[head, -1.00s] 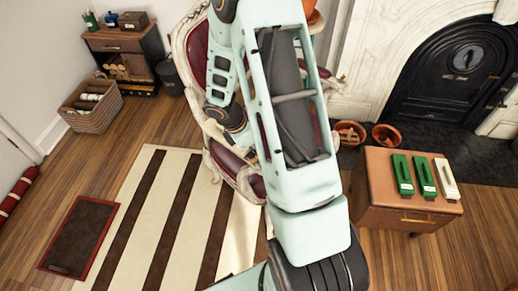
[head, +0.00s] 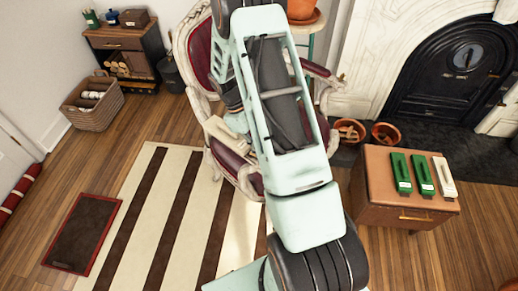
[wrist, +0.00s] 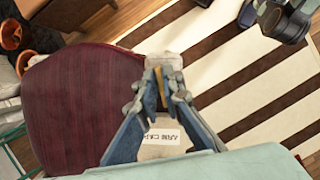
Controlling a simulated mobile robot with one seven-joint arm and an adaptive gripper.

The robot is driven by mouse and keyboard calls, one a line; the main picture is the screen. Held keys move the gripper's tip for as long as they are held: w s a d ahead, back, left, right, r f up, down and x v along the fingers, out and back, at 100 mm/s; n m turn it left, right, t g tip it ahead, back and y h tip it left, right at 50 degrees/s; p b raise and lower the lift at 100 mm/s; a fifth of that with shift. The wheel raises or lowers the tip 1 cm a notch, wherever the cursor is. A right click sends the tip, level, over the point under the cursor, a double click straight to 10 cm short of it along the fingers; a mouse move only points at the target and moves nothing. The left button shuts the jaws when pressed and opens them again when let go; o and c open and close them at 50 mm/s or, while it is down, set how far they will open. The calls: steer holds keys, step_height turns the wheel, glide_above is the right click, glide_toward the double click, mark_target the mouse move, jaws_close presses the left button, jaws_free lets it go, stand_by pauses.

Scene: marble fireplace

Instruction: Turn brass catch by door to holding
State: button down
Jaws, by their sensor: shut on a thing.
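My gripper (wrist: 160,78) shows in the wrist view with its blue fingers closed together above the cream arm of the red chair. A cream arm cap (wrist: 163,150) with a printed label lies between and below the fingers, and the fingers appear to be shut on it. A thin tan strip shows between the fingertips; I cannot tell what it is. I cannot make out a brass catch in either view.
The chair (head: 243,165) stands beneath my arm on a striped rug (head: 142,220). A side table (head: 378,168) with green and white blocks stands at right, near terracotta pots (head: 385,134). A basket (head: 93,104) and cabinet (head: 118,48) stand at back left.

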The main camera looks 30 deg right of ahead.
steer(key=shift+m+g+y, duration=0.3)
steer(key=shift+m+y, duration=0.2)
steer(key=shift+m, duration=0.8)
steer(key=c, duration=2.1)
jaws_free()
steer(key=shift+d, duration=0.1)
steer(key=shift+w+r, duration=0.1)
steer(key=v, duration=1.2)
